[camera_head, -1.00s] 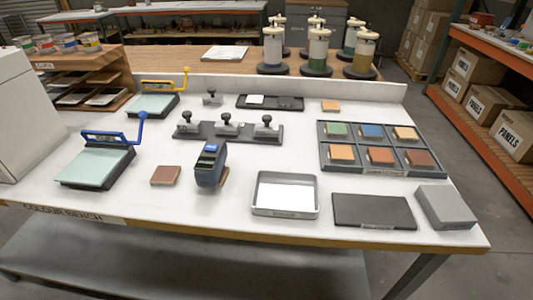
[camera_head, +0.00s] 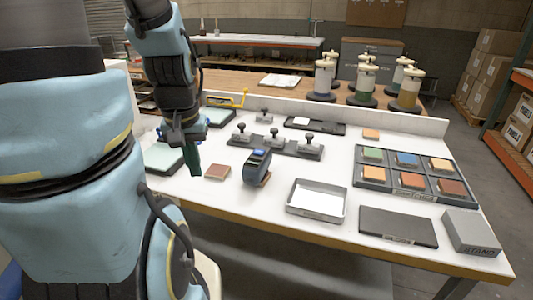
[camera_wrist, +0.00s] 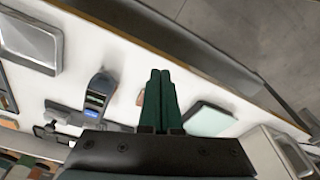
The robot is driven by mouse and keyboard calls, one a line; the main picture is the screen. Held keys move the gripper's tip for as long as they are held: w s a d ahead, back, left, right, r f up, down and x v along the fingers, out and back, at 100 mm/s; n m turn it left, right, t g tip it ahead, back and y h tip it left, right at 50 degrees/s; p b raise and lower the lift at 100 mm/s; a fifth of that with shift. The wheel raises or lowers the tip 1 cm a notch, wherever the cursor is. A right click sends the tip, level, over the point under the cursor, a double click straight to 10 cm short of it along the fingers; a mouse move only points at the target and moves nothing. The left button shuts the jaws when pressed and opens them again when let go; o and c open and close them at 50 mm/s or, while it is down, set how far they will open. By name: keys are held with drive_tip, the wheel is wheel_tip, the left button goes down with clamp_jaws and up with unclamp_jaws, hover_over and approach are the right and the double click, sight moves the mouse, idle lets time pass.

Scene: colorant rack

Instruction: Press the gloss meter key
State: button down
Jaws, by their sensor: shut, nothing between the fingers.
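The gloss meter (camera_head: 256,168) is a dark blue-grey device with a blue top, standing on the white bench beside a brown tile (camera_head: 217,172). It also shows in the wrist view (camera_wrist: 98,95), left of my fingers, with a lit blue display; I cannot make out the key clearly. My gripper (camera_head: 193,172) is shut and empty, its green fingers pointing down over the bench, left of the brown tile and apart from the meter. In the wrist view the fingers (camera_wrist: 160,76) lie together and hide part of the tile.
A dark rack with knobbed blocks (camera_head: 272,147) stands behind the meter. A metal tray (camera_head: 317,212) with a white sheet is to its right, then a compartmented tile tray (camera_head: 405,190) and a black mat (camera_head: 398,226). A pale green pad (camera_head: 163,158) sits left, partly behind my gripper.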

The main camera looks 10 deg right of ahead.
wheel_tip(320, 180, up, 6)
drive_tip(key=r+m+t+y+b, duration=0.1)
drive_tip(key=m+t+y+b, duration=0.35)
drive_tip(key=m, duration=1.25)
hover_over(263, 152)
drive_tip(key=p, duration=0.2)
drive_tip(key=y, duration=0.2)
drive_tip(key=shift+f+t, duration=0.25)
drive_tip(key=shift+t, duration=0.1)
drive_tip(key=shift+f, duration=0.15)
wheel_tip(263, 152, down, 9)
drive_tip(key=b, duration=0.7)
drive_tip(key=shift+r, duration=0.2)
drive_tip(key=shift+f, duration=0.1)
drive_tip(key=shift+f, duration=0.3)
